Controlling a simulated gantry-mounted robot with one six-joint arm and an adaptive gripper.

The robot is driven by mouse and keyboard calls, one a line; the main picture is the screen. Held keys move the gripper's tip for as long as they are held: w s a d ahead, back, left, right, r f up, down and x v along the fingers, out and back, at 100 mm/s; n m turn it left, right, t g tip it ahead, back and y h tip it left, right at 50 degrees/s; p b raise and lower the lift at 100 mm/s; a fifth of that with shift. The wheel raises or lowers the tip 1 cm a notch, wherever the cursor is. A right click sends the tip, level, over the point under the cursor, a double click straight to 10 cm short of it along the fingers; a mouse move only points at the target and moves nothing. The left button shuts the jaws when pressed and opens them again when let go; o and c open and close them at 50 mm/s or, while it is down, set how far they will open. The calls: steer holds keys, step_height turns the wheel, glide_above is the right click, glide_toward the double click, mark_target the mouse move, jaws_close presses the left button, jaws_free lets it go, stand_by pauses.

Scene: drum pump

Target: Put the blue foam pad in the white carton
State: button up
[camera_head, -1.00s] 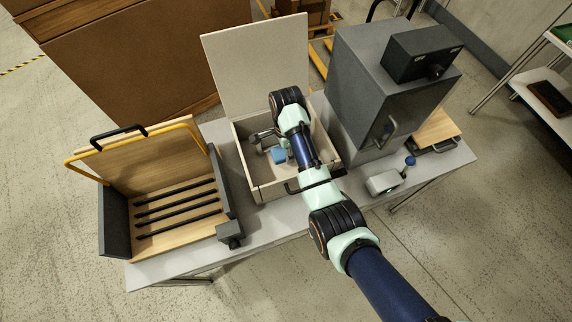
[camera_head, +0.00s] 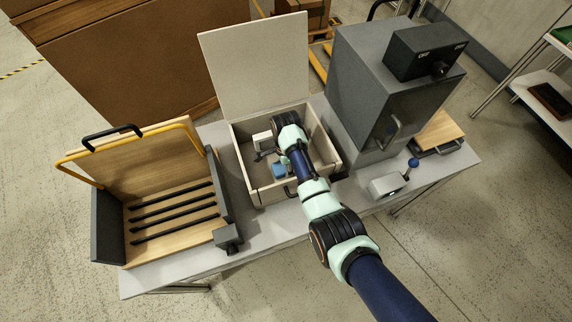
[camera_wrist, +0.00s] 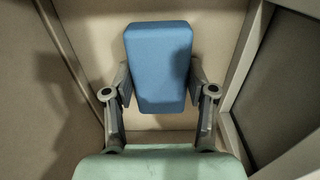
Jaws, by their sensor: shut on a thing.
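The white carton (camera_head: 263,197) stands in the middle of the table with its tall lid flap (camera_head: 254,70) raised at the back. The blue foam pad (camera_head: 279,170) is inside the carton's walls, and it also shows large in the wrist view (camera_wrist: 158,60). My gripper (camera_wrist: 160,88) is shut on the pad, with one finger at each side of it. In the head view my wrist reaches down into the carton and hides part of its inside. I cannot tell whether the pad touches the carton floor.
A wooden slatted rack (camera_head: 172,215) with a yellow rail stands left of the carton. A grey cabinet (camera_head: 375,90) stands close on the right. A small device with a blue-knobbed lever (camera_head: 388,184) sits at the front right. The carton's walls surround my gripper closely.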

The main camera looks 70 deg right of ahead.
steer(key=o, duration=0.8)
steer(key=shift+o, duration=0.2)
step_height(320, 180, up, 12)
steer(key=p, duration=0.3)
steer(key=shift+r, duration=0.15)
steer(key=shift+w, duration=0.1)
